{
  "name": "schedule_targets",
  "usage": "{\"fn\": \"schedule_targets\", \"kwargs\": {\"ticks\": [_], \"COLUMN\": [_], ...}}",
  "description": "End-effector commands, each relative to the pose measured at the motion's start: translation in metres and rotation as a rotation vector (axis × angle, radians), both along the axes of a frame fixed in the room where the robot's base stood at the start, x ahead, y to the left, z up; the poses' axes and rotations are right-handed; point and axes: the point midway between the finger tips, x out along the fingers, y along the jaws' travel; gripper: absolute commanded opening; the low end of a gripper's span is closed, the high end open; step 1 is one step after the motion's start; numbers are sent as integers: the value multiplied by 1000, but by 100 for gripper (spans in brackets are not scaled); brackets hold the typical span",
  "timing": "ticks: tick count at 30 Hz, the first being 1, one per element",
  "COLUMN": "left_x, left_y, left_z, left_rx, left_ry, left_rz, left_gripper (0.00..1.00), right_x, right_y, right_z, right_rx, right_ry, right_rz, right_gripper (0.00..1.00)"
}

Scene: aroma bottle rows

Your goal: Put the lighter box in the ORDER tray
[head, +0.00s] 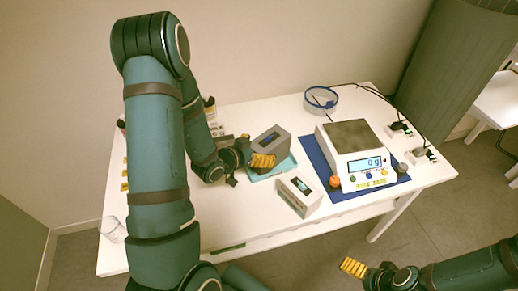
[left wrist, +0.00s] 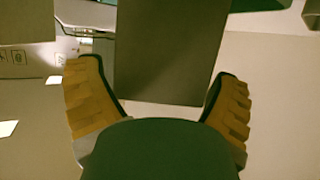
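A grey box (head: 272,137) with a dark panel stands at or just above a light-blue tray (head: 287,166) on the table; its base is partly hidden. My left gripper (head: 262,160) is at the near side of this box. In the left wrist view its fingers (left wrist: 160,105) are spread, with the grey box (left wrist: 170,60) between and beyond them and a gap on the left. A white box (head: 300,195) with a dark panel stands on the table right of the tray. My right gripper (head: 355,268) is off the table's front edge, apart from everything; its finger gap is unclear.
A white scale (head: 360,167) on a blue mat (head: 318,160) reads 0 g. A blue-rimmed round dish (head: 321,100) lies behind it, with cables at the back right. A clear glass (head: 112,229) stands at the front left. Small bottles are partly hidden behind my left arm.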

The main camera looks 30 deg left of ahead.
Motion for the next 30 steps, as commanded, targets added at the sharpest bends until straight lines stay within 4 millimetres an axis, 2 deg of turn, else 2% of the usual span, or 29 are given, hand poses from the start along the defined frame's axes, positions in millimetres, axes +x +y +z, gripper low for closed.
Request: {"fn": "schedule_targets", "kwargs": {"ticks": [11,17,25,30], "left_x": [0,-27,-82,-96], "left_y": [0,8,20,23], "left_z": [3,14,37,45], "left_rx": [0,-1,-1,-2], "left_ry": [-1,0,0,3], "left_rz": [0,6,6,2], "left_gripper": [100,100,100,100], "right_x": [0,-1,-3,-4], "right_y": [0,0,0,0], "right_z": [3,7,15,37], "right_rx": [0,0,1,1], "right_ry": [1,2,6,9], "right_rz": [0,1,1,0], "right_gripper": [100,100,100,100]}}
